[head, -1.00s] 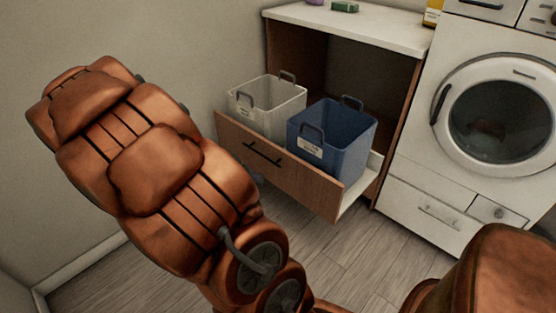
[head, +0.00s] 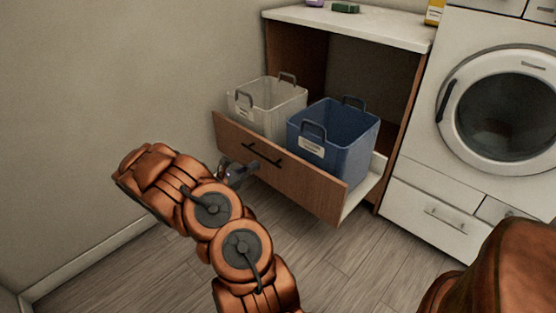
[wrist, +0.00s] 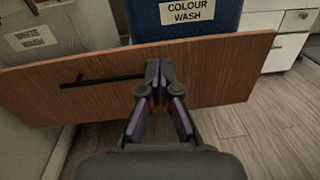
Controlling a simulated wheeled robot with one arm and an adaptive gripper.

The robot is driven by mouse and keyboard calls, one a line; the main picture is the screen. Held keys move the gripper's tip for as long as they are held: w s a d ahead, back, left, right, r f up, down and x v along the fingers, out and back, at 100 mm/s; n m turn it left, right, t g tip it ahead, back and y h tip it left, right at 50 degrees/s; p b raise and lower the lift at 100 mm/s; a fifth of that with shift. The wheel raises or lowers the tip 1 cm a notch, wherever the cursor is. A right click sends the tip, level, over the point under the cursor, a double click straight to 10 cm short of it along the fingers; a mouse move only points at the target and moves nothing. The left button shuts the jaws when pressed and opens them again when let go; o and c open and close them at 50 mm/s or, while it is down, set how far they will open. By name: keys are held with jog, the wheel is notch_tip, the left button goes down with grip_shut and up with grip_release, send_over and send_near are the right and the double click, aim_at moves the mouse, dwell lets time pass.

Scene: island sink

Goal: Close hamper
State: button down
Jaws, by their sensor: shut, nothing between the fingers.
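The hamper is a pull-out drawer with a brown wooden front (head: 300,182) and a dark bar handle (head: 262,154), standing open below a white counter. Inside it are a white bin (head: 262,110) on the left and a blue bin (head: 338,135) on the right. In the head view my gripper (head: 251,167) is at the drawer front, just below the handle's left part. In the wrist view my gripper (wrist: 154,66) is shut and empty, its tips at the wooden front (wrist: 210,75), right of the handle (wrist: 100,80). I cannot tell whether the tips touch the wood.
The open cabinet space under the white counter (head: 370,28) is behind the bins. A white washing machine (head: 490,110) stands to the right. A wall (head: 110,80) rises on the left. The wooden floor (head: 330,265) in front is clear.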

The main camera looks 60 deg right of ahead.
notch_tip(320, 180, down, 4)
jog(key=w+n+t, duration=0.1)
jog(key=n, duration=0.1)
jog(key=b, duration=0.4)
send_near(283, 152)
jog(key=x, duration=0.6)
jog(key=shift+f, duration=0.15)
jog(key=shift+s+d, duration=0.15)
jog(key=shift+d, duration=0.45)
jog(key=shift+d, duration=0.1)
